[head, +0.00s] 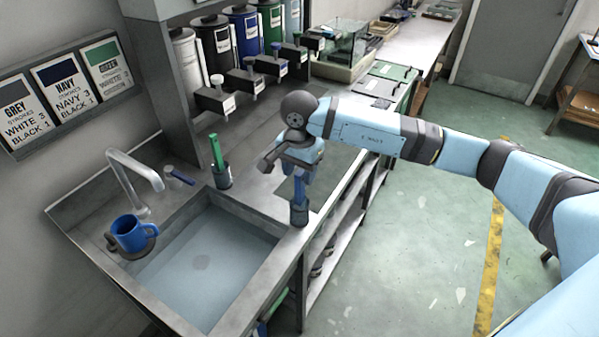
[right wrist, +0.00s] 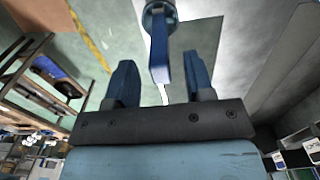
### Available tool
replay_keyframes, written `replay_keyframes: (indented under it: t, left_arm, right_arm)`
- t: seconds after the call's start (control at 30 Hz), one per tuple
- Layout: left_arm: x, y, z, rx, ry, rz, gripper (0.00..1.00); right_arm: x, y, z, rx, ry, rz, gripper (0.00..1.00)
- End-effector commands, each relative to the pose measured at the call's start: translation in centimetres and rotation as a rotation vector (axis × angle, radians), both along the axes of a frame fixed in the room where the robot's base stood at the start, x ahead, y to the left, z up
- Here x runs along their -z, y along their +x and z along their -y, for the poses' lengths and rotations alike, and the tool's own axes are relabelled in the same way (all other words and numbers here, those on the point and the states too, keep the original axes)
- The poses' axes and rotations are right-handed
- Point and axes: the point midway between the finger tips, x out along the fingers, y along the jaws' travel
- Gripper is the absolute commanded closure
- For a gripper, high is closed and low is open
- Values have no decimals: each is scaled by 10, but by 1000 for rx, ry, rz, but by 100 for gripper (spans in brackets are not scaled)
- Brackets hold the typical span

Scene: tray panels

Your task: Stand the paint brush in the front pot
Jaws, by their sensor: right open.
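A paint brush with a blue handle (head: 299,188) stands upright in the front pot (head: 299,214), a small dark pot at the counter's front edge by the sink. My right gripper (head: 303,165) is just above that pot, pointing down, with its jaws open. In the right wrist view, the brush handle (right wrist: 162,65) rises from the pot (right wrist: 158,14) between the two separated blue fingers. I cannot tell whether a finger touches it. The bristles are not visible. My left gripper is not in view.
A second pot (head: 222,178) holds a green handle behind the sink corner. A sink (head: 205,255) with water, a tap (head: 135,170) and a blue mug (head: 130,233) are at left. Several paint dispensers (head: 215,45) stand along the wall. A blue-handled tool (head: 180,176) lies behind the sink.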

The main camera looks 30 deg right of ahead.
Motion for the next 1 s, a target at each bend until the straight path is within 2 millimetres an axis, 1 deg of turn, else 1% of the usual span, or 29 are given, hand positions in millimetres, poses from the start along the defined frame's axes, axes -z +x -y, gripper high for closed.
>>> replay_keyframes:
  t: [0.17, 0.4, 0.5, 0.6, 0.77, 1.0]
  left_arm:
    - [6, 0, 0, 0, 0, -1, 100]
    - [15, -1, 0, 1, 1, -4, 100]
    - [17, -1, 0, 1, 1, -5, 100]
    - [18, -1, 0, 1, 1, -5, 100]
    - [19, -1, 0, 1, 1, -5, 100]
    - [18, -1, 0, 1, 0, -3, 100]
  right_arm:
    - [-32, 1, 0, 0, 2, 7, 52]
    - [-88, 1, 0, -1, 0, 6, 52]
    - [-106, 1, 0, -1, -1, 5, 52]
    - [-120, 1, 0, 1, 0, 4, 52]
    - [-130, 0, 0, 0, 1, 2, 52]
    - [-132, 0, 0, 0, 1, 1, 52]
